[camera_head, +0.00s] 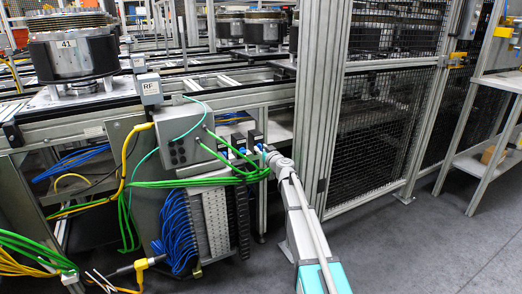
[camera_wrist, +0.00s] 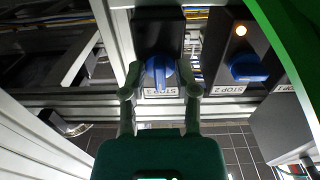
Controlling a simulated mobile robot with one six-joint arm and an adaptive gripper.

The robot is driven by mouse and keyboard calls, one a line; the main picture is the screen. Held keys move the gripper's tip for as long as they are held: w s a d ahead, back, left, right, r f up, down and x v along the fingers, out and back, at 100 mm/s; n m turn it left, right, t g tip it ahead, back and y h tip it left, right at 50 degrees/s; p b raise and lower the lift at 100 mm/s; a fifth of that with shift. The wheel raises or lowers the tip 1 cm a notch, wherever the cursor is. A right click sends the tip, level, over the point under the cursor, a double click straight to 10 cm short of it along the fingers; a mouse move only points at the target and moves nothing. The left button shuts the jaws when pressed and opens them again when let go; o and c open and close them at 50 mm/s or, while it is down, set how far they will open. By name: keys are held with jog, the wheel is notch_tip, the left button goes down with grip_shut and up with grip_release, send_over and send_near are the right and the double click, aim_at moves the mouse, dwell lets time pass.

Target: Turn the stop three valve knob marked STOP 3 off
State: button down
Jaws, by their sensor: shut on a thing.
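The STOP 3 knob (camera_wrist: 158,66) is a blue valve knob on a black box (camera_wrist: 158,30), with a white STOP 3 label (camera_wrist: 160,91) below it. Its lighter grip ridge stands about upright in the wrist view. My gripper (camera_wrist: 161,78) has one finger on each side of this knob and is shut on it. In the head view my gripper (camera_head: 268,154) is at the row of small black valve boxes (camera_head: 238,142), and the held knob is too small and covered to make out there.
The blue STOP 2 knob (camera_wrist: 246,66) sits close to the right, with a lit lamp (camera_wrist: 240,31) above it. Green cables (camera_head: 200,182) hang beside the valve boxes. A metal post (camera_head: 312,100) and mesh fence (camera_head: 375,130) stand to the right. Grey floor is free at front right.

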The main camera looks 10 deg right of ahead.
jog(key=c, duration=0.7)
grip_release()
jog(key=shift+v, duration=6)
jog(key=shift+r, duration=0.1)
